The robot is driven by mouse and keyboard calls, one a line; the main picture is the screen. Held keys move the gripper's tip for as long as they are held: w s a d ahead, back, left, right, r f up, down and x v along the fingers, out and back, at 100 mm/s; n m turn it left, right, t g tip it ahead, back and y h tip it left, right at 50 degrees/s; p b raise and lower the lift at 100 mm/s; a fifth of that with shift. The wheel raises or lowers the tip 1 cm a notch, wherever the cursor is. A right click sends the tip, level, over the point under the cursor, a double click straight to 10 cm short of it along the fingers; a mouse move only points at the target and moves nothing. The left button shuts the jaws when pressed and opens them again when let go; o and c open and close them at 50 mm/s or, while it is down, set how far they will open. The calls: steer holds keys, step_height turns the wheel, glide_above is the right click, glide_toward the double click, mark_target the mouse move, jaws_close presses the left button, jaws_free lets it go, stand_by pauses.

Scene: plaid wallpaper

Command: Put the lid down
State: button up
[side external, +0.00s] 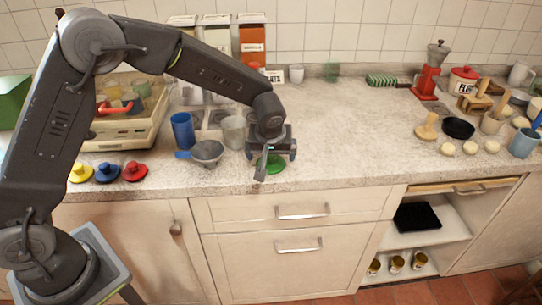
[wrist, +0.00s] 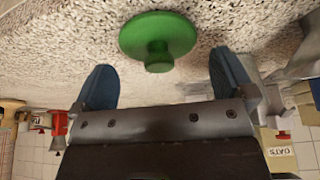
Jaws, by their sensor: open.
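A green lid (side external: 275,165) with a round knob lies on the speckled counter near its front edge. In the wrist view the green lid (wrist: 158,38) sits beyond the fingertips, its knob pointing toward my gripper and roughly in line with the gap between the fingers. My gripper (side external: 277,160) is right over the lid in the side view, pointing down. In the wrist view my gripper (wrist: 162,65) has its two blue fingers spread wide, with nothing between them and no visible touch on the knob. Part of the lid is hidden behind a finger in the side view.
Yellow (side external: 81,173), blue (side external: 108,173) and red (side external: 135,171) lids lie in a row at left. A sieve (side external: 207,152), blue cup (side external: 182,131) and clear glass (side external: 233,132) stand just left of my gripper. The counter (side external: 345,135) to the right is clear.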

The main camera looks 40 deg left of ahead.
steer(key=v, duration=1)
steer(key=s+a+r+m+t+h, duration=0.1)
steer(key=s+a+r+m, duration=0.2)
steer(key=s, duration=0.4)
steer(key=s+a+r+h, duration=0.1)
steer(key=s+a+r, duration=0.1)
steer(key=s+r, duration=0.45)
steer(key=s+a+f+m+t, duration=0.1)
steer(key=s+m, duration=0.3)
steer(key=s, duration=0.9)
steer(key=shift+a+f+m+h, duration=0.3)
steer(key=shift+a+f+h, duration=0.1)
steer(key=shift+a, duration=0.1)
